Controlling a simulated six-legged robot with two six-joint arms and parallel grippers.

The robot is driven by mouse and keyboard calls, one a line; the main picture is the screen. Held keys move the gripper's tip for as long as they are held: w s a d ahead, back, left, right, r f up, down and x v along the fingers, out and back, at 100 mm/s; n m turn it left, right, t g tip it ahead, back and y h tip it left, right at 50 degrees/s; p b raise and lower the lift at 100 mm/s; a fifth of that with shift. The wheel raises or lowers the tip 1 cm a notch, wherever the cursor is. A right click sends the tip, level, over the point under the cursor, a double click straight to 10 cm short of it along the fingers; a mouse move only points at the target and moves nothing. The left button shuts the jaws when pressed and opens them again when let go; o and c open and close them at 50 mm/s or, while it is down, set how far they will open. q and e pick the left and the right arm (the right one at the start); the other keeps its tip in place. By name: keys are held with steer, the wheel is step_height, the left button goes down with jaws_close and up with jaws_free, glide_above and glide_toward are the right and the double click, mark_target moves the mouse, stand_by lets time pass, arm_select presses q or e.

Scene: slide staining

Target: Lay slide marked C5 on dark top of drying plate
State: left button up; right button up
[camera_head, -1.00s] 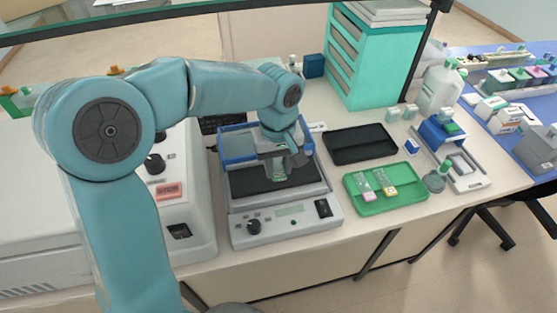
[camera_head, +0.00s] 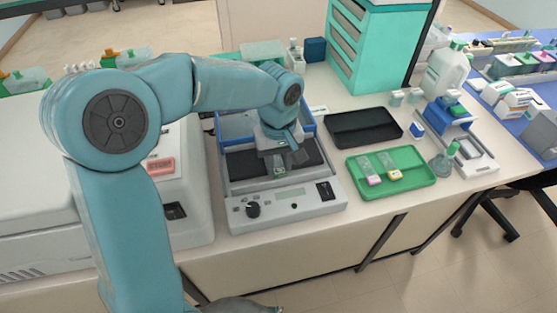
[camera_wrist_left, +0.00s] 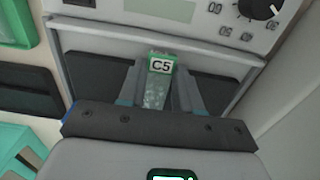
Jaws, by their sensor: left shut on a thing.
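The slide marked C5 (camera_wrist_left: 158,80) has a green-edged label end and a clear, speckled body. My left gripper (camera_wrist_left: 160,92) is shut on it, with one finger on each side. In the head view my left gripper (camera_head: 280,168) is over the front part of the drying plate (camera_head: 285,207). The plate's dark top (camera_head: 241,166) shows on both sides of the gripper, and also in the wrist view (camera_wrist_left: 105,65). I cannot tell whether the slide touches the dark top or is just above it. My right gripper is not in view.
A green tray (camera_head: 418,181) with two slides lies to the right of the plate. A black tray (camera_head: 362,127) lies behind it. A flask (camera_head: 442,163) and a blue-and-white device (camera_head: 470,140) stand further right. A white machine (camera_head: 185,180) is close on the left.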

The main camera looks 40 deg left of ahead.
arm_select(q)
steer(key=shift+f, duration=0.25)
stand_by(0.4)
steer(key=o, duration=1.1)
steer(key=shift+r, duration=0.1)
step_height(320, 180, up, 16)
steer(key=shift+r+p, duration=0.1)
steer(key=shift+p, duration=0.5)
